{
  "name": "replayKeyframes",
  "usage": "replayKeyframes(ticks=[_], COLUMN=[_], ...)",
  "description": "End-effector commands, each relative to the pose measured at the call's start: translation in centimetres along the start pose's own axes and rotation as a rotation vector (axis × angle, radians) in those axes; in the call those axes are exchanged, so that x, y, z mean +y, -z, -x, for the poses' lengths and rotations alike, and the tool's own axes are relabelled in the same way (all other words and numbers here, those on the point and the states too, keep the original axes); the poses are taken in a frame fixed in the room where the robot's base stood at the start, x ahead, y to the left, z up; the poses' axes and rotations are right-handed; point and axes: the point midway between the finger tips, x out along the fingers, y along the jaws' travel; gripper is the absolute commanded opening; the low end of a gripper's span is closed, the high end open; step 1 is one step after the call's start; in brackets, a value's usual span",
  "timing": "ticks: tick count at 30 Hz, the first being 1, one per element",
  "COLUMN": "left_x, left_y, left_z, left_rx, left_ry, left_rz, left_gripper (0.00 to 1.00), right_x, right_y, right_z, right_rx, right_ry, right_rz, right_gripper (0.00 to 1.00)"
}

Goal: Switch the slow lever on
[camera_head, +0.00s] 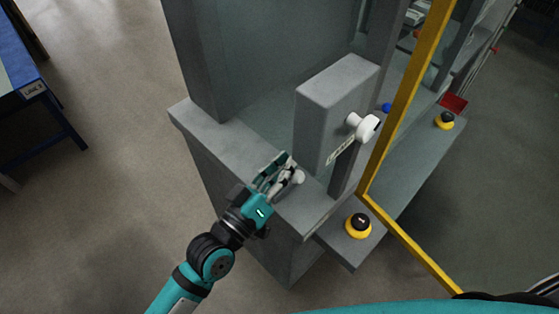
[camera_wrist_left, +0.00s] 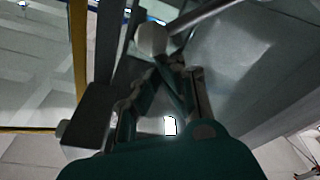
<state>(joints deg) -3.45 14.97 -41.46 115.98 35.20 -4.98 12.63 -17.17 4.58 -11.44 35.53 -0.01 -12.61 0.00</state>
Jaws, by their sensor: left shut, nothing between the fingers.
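A pale round knob (camera_head: 297,177) shows right beside my left gripper's fingers in the head view. In the left wrist view a pale knob (camera_wrist_left: 152,38) sits just beyond the fingertips, close to a grey rod. A white handle (camera_head: 363,125) sticks out of the grey upright box, above a small label (camera_head: 341,150) too small to read. I cannot tell which of these is the slow lever. My left gripper (camera_head: 281,166) is shut and empty, low by the box; its fingertips meet in the wrist view (camera_wrist_left: 172,62). Contact with the knob cannot be told. My right gripper is not in view.
A yellow frame (camera_head: 390,125) rises right of the box. Yellow-and-black buttons sit on the ledge, one near (camera_head: 358,225) and one farther back (camera_head: 445,120). A blue table (camera_head: 35,85) stands far left. The floor between is clear.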

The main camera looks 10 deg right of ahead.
Motion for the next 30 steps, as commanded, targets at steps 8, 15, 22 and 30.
replayKeyframes(ticks=[8, 15, 22, 30], left_x=[0.2, 0.2, 0.3, 1.3], left_y=[-0.4, -0.4, -0.2, 3.5], left_z=[0.1, 0.1, 0.0, -1.7], left_rx=[0.0, -0.001, -0.001, 0.004], left_ry=[-0.007, -0.007, -0.007, -0.004], left_rz=[-0.038, -0.038, -0.038, -0.042], left_gripper=[0.0, 0.0, 0.0, 0.0], right_x=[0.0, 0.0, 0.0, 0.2], right_y=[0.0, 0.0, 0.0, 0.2], right_z=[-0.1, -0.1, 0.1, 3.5], right_rx=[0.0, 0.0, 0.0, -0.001], right_ry=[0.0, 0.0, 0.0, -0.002], right_rz=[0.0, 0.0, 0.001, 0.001], right_gripper=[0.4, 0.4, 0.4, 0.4])
